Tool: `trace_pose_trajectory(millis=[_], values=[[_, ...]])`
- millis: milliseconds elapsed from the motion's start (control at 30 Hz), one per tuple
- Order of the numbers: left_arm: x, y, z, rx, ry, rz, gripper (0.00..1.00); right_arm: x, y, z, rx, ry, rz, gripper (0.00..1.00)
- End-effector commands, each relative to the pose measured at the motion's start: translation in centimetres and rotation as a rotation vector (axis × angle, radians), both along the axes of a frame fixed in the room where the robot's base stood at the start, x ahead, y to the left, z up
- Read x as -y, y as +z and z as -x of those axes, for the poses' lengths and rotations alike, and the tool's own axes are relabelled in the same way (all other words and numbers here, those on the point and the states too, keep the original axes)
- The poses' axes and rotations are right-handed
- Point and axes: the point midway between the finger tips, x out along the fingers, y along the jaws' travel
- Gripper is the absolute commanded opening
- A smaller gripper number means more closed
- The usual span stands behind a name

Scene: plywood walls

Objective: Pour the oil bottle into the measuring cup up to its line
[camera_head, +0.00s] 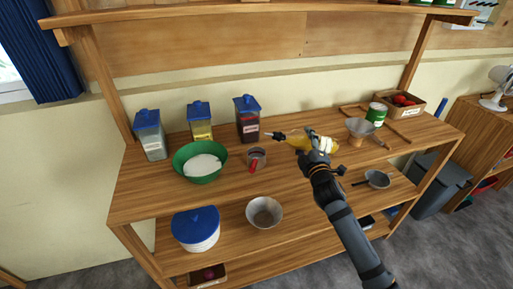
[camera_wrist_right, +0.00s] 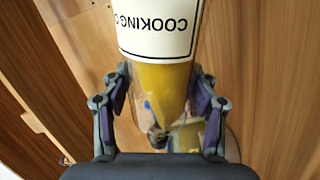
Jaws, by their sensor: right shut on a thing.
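The oil bottle (camera_head: 299,142) is yellow with a white label and a dark narrow spout. It is tipped almost level above the top shelf, its spout pointing left towards the measuring cup. My right gripper (camera_head: 319,153) is shut around the bottle. In the right wrist view, the fingers sit on both sides of the bottle (camera_wrist_right: 160,78), below the label reading "COOKING". The clear measuring cup (camera_head: 257,159) stands upright on the shelf, with a red mark on its side. Its oil level is too small to tell. No oil stream is visible. My left gripper is out of view.
A green bowl (camera_head: 187,166) of white stuff stands left of the cup. Blue-lidded containers (camera_head: 248,126) line the back. A funnel on a stand (camera_head: 359,128), a green can (camera_head: 376,114) and a wooden box (camera_head: 411,107) are at the right. A metal bowl (camera_head: 264,218) sits below.

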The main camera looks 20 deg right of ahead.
Motion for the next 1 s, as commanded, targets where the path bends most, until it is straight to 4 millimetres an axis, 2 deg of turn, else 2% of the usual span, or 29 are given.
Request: trace_pose_trajectory(millis=[1000], values=[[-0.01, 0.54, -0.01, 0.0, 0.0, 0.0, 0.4, -0.33, -0.01, -0.06, -0.005, 0.001, 0.058, 0.0]])
